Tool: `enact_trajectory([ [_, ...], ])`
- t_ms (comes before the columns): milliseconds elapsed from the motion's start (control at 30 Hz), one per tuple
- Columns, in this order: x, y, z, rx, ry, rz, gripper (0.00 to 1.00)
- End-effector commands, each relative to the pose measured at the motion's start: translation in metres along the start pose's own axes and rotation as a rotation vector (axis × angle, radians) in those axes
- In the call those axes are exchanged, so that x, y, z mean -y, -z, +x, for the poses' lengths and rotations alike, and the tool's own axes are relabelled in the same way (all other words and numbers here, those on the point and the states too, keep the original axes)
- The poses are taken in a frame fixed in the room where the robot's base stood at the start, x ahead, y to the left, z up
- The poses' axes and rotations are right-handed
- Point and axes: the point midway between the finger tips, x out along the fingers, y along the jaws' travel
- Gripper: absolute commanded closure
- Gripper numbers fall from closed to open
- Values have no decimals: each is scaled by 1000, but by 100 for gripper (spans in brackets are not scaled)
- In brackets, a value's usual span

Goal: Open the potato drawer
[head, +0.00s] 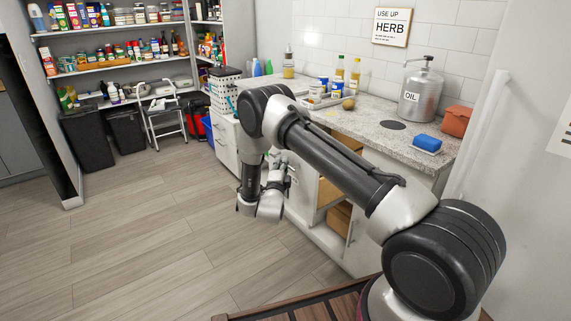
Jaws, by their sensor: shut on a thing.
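My gripper (287,168) is small in the head view, at the end of my arm, in front of the white counter drawers. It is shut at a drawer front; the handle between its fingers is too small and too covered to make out. The white drawer front (300,190) stands just right of the gripper, with tan wooden surfaces (327,191) showing beside it. No potato label is readable, and my forearm hides part of the drawers. I cannot tell how far this drawer is out.
More white drawers (225,143) stand to the left. Wooden floor (150,230) is clear at left. A step stool (163,112) and dark bins (88,139) stand at the back.

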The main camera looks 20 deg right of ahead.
Motion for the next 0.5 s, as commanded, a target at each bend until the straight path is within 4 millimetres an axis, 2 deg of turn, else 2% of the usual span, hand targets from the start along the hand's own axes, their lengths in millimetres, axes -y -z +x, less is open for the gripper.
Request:
enact_trajectory([
  [300,-1,0,-1,0,-2,-1,100],
  [333,-1,0,-1,0,-2,-1,84],
  [400,-1,0,-1,0,-2,-1,72],
  [433,-1,0,-1,0,-2,-1,68],
  [500,-1,0,0,0,-1,-1,68],
])
